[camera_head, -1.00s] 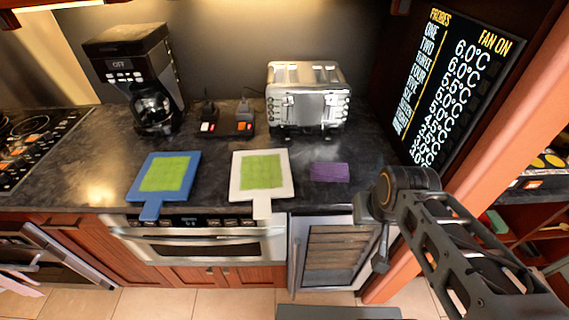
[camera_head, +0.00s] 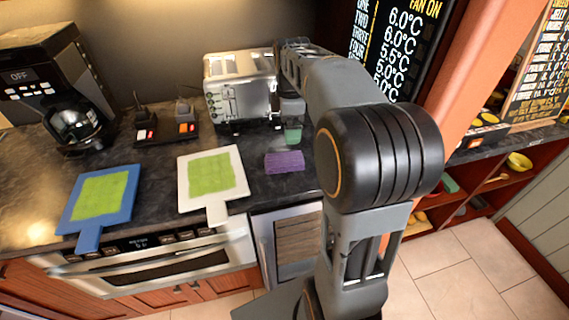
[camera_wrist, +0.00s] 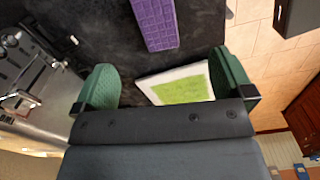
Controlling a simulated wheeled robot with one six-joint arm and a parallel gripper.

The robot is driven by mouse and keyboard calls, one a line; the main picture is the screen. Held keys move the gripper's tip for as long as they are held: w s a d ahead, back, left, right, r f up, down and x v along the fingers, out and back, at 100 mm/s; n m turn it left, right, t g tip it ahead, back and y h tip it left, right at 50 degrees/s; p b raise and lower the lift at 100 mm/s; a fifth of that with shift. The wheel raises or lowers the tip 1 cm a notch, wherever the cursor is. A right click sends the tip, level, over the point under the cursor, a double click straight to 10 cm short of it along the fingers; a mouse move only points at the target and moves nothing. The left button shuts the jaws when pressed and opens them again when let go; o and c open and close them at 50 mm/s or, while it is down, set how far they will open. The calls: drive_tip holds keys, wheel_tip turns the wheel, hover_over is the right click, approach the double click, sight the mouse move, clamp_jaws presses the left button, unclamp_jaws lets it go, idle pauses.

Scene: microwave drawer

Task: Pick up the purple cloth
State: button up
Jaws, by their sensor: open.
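The purple cloth (camera_head: 284,162) is a small folded rectangle with a textured surface. It lies flat on the dark counter, right of the white board, in the head view. It also shows at the top of the wrist view (camera_wrist: 156,22), ahead of the fingers and partly cut off by the frame edge. My gripper (camera_wrist: 163,82) has two green fingertips spread wide apart with nothing between them. In the head view one green fingertip (camera_head: 293,134) shows above and just beyond the cloth, in front of the toaster; the other is hidden.
A silver toaster (camera_head: 240,92) stands behind the cloth. A white board with a green top (camera_head: 237,190) and a blue board (camera_head: 88,233) lie to the left. A coffee maker (camera_head: 70,115) is at the far left. The counter's front edge is close to the cloth.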

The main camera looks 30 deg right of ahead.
hover_over(290, 158)
drive_tip(key=shift+n, duration=0.3)
wheel_tip(290, 158, down, 8)
drive_tip(key=shift+s+r, duration=0.15)
drive_tip(key=shift+w+f, duration=0.2)
drive_tip(key=shift+f, duration=2.85)
drive_tip(key=shift+c, duration=0.5)
drive_tip(key=c, duration=0.9)
